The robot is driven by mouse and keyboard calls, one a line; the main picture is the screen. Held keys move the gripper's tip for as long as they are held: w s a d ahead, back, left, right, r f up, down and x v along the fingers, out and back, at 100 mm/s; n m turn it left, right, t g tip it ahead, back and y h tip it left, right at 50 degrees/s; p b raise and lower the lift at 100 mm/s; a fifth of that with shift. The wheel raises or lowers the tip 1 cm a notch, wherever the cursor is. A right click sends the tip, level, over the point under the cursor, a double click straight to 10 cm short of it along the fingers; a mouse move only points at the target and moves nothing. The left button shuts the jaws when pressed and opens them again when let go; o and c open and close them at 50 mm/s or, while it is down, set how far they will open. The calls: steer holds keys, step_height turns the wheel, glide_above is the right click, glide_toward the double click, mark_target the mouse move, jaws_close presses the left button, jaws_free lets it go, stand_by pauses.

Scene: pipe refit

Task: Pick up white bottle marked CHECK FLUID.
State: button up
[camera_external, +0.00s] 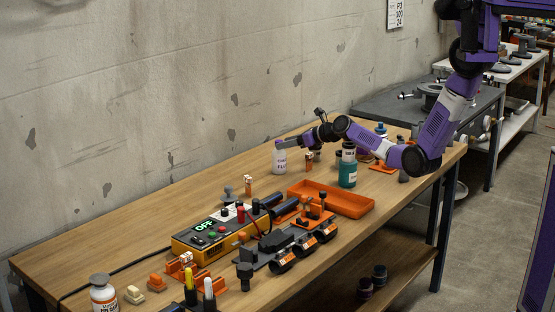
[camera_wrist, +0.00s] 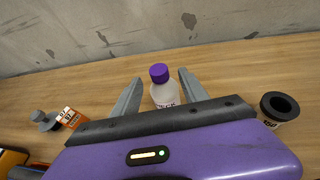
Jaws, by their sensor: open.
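The white bottle with a purple cap (camera_external: 279,161) stands upright on the wooden bench towards the wall. My gripper (camera_external: 287,143) is beside the bottle's upper part, reaching in from the right. In the wrist view the bottle (camera_wrist: 161,92) stands between the two grey fingers of my gripper (camera_wrist: 160,78), with a gap on each side. The fingers are open and hold nothing. The bottle's lower part is hidden behind the gripper body.
A green bottle (camera_external: 348,170) and orange tray (camera_external: 346,200) stand right of the bottle. A yellow power unit (camera_external: 205,239) and clamps crowd the front. Bench near the wall is clear.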

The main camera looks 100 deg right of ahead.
steer(key=shift+x, duration=2.05)
jaws_close()
